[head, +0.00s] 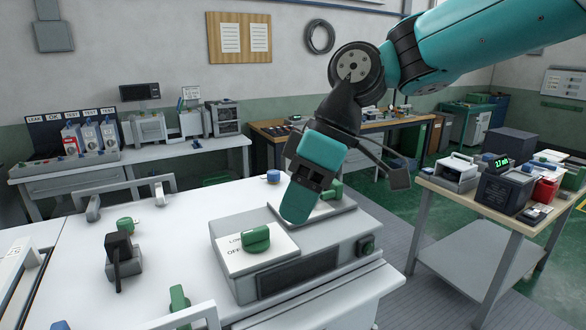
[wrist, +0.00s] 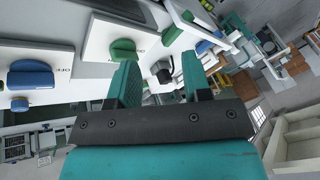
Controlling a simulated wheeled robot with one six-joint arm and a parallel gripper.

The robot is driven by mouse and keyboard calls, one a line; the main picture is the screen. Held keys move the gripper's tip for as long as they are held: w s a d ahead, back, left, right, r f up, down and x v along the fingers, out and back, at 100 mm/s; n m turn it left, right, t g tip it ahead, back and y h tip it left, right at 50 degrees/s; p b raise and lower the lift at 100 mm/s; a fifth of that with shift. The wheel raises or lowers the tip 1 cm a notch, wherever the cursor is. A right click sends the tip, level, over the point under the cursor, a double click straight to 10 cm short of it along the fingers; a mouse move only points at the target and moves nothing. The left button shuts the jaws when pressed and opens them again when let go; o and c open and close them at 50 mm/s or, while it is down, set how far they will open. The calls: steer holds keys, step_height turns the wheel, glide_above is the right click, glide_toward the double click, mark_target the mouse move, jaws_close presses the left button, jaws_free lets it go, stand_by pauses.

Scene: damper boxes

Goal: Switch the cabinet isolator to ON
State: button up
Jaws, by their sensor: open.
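A grey box (head: 300,272) stands on a white cabinet top in the head view. Its front white plate (head: 240,263) carries a green knob (head: 256,238) beside the letters OFF. A black lever-like part (head: 121,258) stands on the cabinet top at left. I cannot tell which part is the isolator. The wrist view shows my open, empty gripper (wrist: 160,88), a green knob (wrist: 123,50) left of the fingers, and a blue knob (wrist: 30,80) marked OFF.
Metal handles (head: 163,186) and small green knobs (head: 179,300) rise from the cabinet top. A wooden-topped table (head: 470,208) with instruments stands at right. A bench (head: 130,168) with devices lies behind at left. Grey floor lies between the cabinet and the table.

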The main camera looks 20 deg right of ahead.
steer(key=w+d+r+n+p, duration=0.4)
steer(key=w+r, duration=0.3)
steer(key=w, duration=0.4)
steer(key=w+d+n+h+p, duration=0.1)
steer(key=w+d+n+p, duration=0.35)
steer(key=w+d, duration=0.45)
steer(key=b+x, duration=0.4)
steer(key=x, duration=0.1)
steer(key=b+x, duration=0.4)
steer(key=x, duration=0.2)
steer(key=s+b+x, duration=0.1)
steer(key=b+x, duration=0.3)
steer(key=x, duration=0.1)
steer(key=shift+a+f, duration=0.1)
steer(key=shift+f, duration=0.1)
jaws_close()
